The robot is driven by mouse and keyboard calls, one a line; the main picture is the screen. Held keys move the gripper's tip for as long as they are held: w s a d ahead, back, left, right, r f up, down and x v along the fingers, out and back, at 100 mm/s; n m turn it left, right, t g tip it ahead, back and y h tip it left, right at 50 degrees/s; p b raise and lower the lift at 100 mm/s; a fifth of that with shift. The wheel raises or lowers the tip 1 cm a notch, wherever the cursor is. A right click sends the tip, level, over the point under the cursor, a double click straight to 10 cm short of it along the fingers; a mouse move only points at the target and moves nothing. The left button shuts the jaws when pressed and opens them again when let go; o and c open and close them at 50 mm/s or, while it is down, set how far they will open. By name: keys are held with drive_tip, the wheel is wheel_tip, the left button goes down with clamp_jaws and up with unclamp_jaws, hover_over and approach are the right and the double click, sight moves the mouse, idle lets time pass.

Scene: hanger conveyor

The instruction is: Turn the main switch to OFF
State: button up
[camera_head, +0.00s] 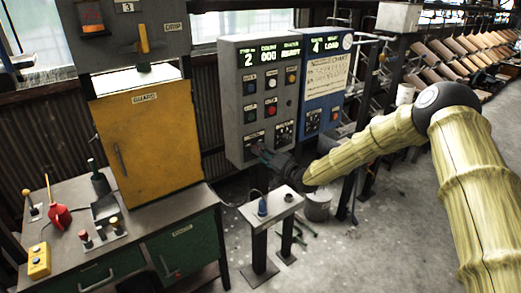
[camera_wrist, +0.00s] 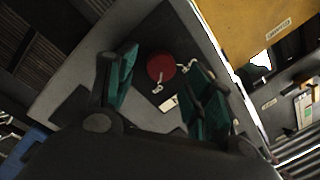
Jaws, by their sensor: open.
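The grey control panel (camera_head: 236,98) stands upright near the middle of the head view. In the wrist view a round red knob (camera_wrist: 161,67) sits on a dark plate on the grey panel face, with a small pale label (camera_wrist: 169,104) beside it. It looks like the main switch; its lettering and setting are not readable. My gripper (camera_head: 262,153) is at the panel's lower part and hides that spot in the head view. In the wrist view my gripper (camera_wrist: 160,60) is open, its teal fingers on either side of the knob. Contact cannot be told.
A blue panel (camera_head: 322,85) with a chart adjoins on the right. A small pedestal table (camera_head: 278,208) stands below my gripper. A yellow guard door (camera_head: 150,140) and workbench (camera_head: 140,235) are at left. A grey bucket (camera_head: 317,207) stands on the floor.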

drive_tip(key=shift+w+a, duration=0.5)
drive_tip(key=c, duration=1)
drive_tip(key=shift+f+n+b, duration=0.15)
drive_tip(key=shift+n+b, duration=0.25)
drive_tip(key=shift+b, duration=0.15)
drive_tip(key=shift+s+a+r+n+h+b, duration=0.1)
drive_tip(key=shift+n+h+b, duration=0.2)
drive_tip(key=shift+n+b, duration=2.55)
drive_tip(key=shift+r+n+h+b, duration=0.1)
drive_tip(key=shift+n+h+b, duration=0.2)
drive_tip(key=shift+n+b, duration=2.6)
drive_tip(key=shift+s+a+r+n+h+b, duration=0.1)
drive_tip(key=shift+n+h+b, duration=0.2)
drive_tip(key=shift+n+b, duration=2.55)
drive_tip(key=shift+w+m+b, duration=0.1)
drive_tip(key=shift+m+b, duration=0.3)
drive_tip(key=shift+b, duration=0.1)
